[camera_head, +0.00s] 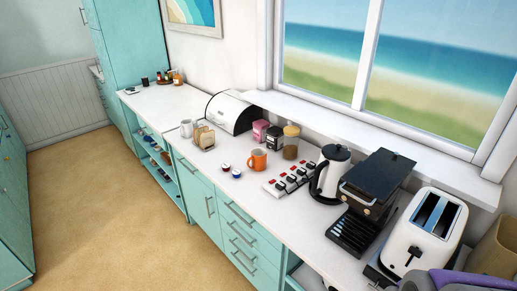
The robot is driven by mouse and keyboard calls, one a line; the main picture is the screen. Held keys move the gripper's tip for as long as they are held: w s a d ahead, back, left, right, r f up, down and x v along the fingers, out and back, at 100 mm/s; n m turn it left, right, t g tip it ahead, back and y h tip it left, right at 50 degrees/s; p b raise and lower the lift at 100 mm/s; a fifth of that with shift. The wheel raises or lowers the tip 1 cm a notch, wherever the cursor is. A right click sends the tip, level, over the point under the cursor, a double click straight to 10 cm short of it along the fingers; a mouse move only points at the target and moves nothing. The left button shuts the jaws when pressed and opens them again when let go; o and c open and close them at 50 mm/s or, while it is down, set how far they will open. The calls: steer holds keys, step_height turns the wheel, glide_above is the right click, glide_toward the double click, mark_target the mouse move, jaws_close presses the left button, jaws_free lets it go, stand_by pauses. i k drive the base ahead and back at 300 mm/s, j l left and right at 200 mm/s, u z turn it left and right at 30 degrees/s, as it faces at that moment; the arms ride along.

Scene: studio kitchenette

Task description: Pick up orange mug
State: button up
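The orange mug (259,160) stands upright on the white counter (230,186), near the middle of the picture. Its handle points to the left. Two small round items, one with red (225,168) and one with blue (236,173), lie just left of it. A spice or pod rack with red and black items (290,180) lies to its right. My gripper cannot be made out in this view. Nothing covers the mug.
A jar (291,142), a kettle (329,174), a black grill-like appliance (372,200) and a white toaster (424,232) line the counter to the right. A toast rack (204,137), a white mug (186,128) and a bread bin (230,112) stand to the left. The floor (110,200) is clear.

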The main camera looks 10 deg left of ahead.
mark_target(256, 161)
steer(key=i+j, duration=0.25)
steer(key=j, duration=0.15)
steer(key=i+j, duration=0.25)
steer(key=j, duration=0.2)
steer(key=i+j, duration=0.25)
steer(key=j, duration=0.15)
steer(key=i+j, duration=0.2)
steer(key=j, duration=0.25)
steer(key=i+j, duration=0.25)
steer(key=j, duration=0.15)
steer(key=i+j, duration=0.25)
steer(key=j, duration=0.15)
steer(key=i+j+z, duration=0.1)
steer(key=i+j, duration=0.15)
steer(key=j, duration=0.2)
steer(key=i+j, duration=0.2)
steer(key=j, duration=0.2)
